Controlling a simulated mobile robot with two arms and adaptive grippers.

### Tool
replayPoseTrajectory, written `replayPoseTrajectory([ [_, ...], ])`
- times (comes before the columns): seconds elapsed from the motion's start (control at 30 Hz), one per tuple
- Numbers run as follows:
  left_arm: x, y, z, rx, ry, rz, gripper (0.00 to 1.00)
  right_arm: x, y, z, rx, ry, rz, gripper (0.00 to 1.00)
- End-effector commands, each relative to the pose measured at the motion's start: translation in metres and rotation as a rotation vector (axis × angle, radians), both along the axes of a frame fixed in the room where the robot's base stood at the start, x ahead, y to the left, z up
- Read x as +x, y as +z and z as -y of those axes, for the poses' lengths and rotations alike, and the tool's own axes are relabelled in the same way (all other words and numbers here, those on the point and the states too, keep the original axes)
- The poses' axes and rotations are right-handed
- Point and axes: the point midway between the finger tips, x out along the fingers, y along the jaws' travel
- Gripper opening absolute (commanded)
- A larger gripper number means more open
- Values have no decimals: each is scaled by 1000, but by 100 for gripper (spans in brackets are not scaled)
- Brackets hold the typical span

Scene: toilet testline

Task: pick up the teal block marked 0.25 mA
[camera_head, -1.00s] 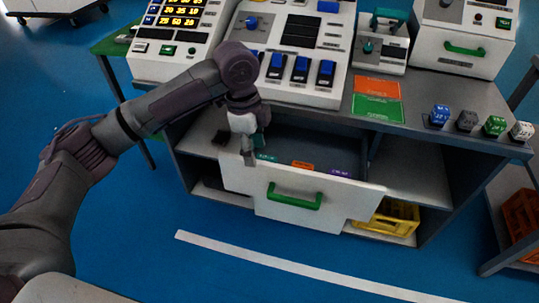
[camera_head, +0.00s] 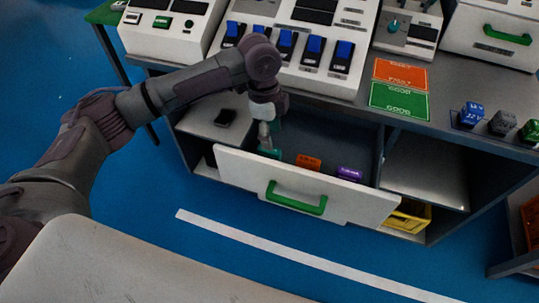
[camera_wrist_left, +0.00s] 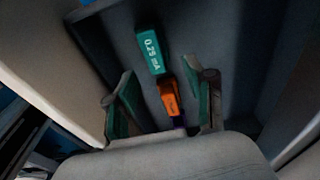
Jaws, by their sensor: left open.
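The teal block marked 0.25 mA (camera_wrist_left: 151,52) lies in the open drawer (camera_head: 240,169). In the head view the teal block (camera_head: 270,153) shows only in part, beside my gripper at the drawer's left end. My left gripper (camera_head: 266,142) reaches down over the drawer. In the left wrist view my left gripper (camera_wrist_left: 165,105) is open, its two fingers apart with nothing held. The teal block is beyond the fingertips, near the middle of the picture. My right gripper is not in view.
An orange block (camera_head: 308,162) and a purple block (camera_head: 349,174) lie in the same drawer, right of the teal one. The drawer front has a green handle (camera_head: 296,199). Consoles with blue switches (camera_head: 313,50) stand on the bench above. A yellow crate (camera_head: 409,216) sits below right.

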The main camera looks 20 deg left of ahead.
Motion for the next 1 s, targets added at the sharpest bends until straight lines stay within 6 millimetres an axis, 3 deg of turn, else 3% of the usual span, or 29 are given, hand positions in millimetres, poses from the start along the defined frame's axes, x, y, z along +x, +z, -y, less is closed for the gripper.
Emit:
replayPoseTrajectory([
  [0.17,-1,-13,0,1,0,-2,54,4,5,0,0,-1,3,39],
  [0.5,-7,-58,-3,1,0,-1,54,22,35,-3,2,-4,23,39],
  [0.8,-7,-61,-3,1,-1,0,54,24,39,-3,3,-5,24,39],
  [1.0,-7,-61,-3,1,-1,0,21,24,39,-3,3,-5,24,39],
])
